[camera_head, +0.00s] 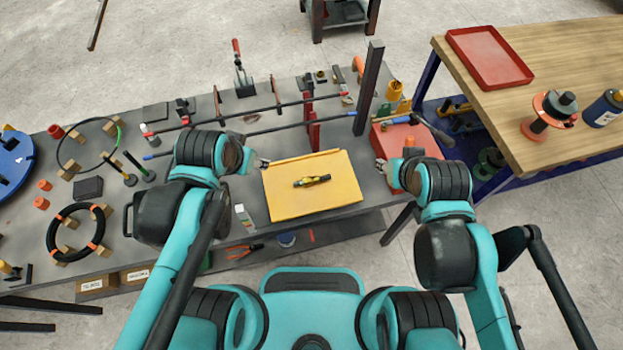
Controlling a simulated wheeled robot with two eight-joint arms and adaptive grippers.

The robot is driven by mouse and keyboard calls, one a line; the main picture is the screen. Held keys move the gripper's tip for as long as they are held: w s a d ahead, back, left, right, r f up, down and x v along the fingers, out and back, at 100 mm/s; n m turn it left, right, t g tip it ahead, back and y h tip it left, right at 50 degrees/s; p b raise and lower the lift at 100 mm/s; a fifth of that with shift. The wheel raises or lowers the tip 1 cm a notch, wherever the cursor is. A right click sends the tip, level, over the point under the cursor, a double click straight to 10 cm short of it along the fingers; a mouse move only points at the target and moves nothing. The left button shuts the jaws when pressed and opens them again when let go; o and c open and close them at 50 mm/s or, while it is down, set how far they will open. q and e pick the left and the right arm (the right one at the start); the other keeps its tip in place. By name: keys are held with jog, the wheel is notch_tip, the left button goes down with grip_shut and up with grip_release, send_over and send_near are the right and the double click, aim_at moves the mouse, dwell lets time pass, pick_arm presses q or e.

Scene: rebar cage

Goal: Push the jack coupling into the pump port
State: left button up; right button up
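A small black and yellow fitting (312,181) lies on the yellow mat (285,205) in the middle of the bench; I cannot tell whether it is the jack coupling. I cannot make out the pump port. A red box (420,142) with a dark handle or lever across it stands at the bench's right end. My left gripper (262,163) is at the mat's upper left edge, left of the fitting. My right gripper (381,167) is right of the mat, by the red box. Both are too small to read as open or shut.
Long dark bars (250,111) lie across the back of the bench, with a dark upright post (369,88) at right. Coiled hoses (76,233) and small blocks fill the left side. A wooden table (560,62) with a red tray (489,58) stands at right.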

pick_arm(q)
jog(key=w+d+f+m+g, duration=0.3)
jog(key=d+m, duration=0.3)
jog(key=d, duration=0.2)
jog(key=m+g+p, duration=0.2)
jog(key=m, duration=0.3)
send_over(311, 179)
jog(key=f, duration=0.2)
jog(key=a+f, duration=0.1)
jog(key=f, duration=0.1)
jog(key=shift+d+f+m+g+b, duration=0.2)
jog(key=shift+f+m+g+b, duration=0.1)
jog(key=shift+m, duration=0.1)
jog(key=shift+s+f+b, duration=0.1)
jog(key=shift+f+b, duration=0.3)
jog(key=shift+f, duration=0.55)
jog(key=f+b, duration=0.1)
jog(key=f, duration=0.2)
jog(key=f+b, duration=0.1)
jog(key=f, duration=0.1)
jog(key=shift+d+f+b, duration=0.3)
jog(key=shift+f+b, duration=0.05)
jog(key=shift+r, duration=0.1)
grip_shut()
